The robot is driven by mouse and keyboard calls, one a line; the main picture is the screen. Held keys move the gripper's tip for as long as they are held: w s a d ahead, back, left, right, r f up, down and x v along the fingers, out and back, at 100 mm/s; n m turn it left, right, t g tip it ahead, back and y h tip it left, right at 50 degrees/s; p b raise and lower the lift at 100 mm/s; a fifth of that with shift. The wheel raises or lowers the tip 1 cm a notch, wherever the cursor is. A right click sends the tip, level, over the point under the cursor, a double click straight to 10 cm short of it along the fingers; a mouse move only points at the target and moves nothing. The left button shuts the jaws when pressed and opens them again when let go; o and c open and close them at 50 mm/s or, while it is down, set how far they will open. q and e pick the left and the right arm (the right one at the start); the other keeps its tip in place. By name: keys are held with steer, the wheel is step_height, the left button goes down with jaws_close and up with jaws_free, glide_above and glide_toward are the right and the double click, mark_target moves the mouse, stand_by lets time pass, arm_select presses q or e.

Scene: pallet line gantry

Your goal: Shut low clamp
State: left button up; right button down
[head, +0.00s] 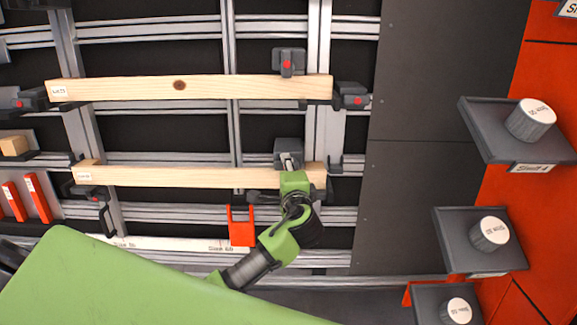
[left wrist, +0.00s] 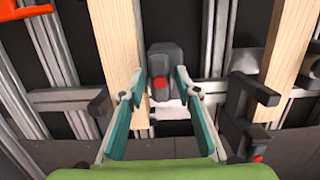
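The low clamp (head: 288,149) is a dark grey block at the upper edge of the lower wooden beam (head: 190,177), near its right end. In the left wrist view the clamp (left wrist: 165,62) shows a red button and sits beside the beam (left wrist: 118,45). My left gripper (head: 290,165) is in front of this clamp and hides part of it and of the beam. In the left wrist view its teal fingers (left wrist: 157,88) are apart, one on each side of the clamp, with no visible grip. I cannot tell the clamp's jaw position. My right gripper is not in view.
An upper beam (head: 130,88) has a top clamp (head: 288,62) and an end clamp (head: 350,96). An orange holder (head: 242,232) hangs just below the lower beam, left of my forearm. Grey shelves with white-topped knobs (head: 530,119) stand at the right. The dark panel (head: 420,150) between is clear.

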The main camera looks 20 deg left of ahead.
arm_select(q)
jaws_close()
steer(key=m+t+p, duration=0.1)
steer(key=m+p, duration=0.6)
steer(key=m, duration=0.1)
steer(key=shift+m+p, duration=0.3)
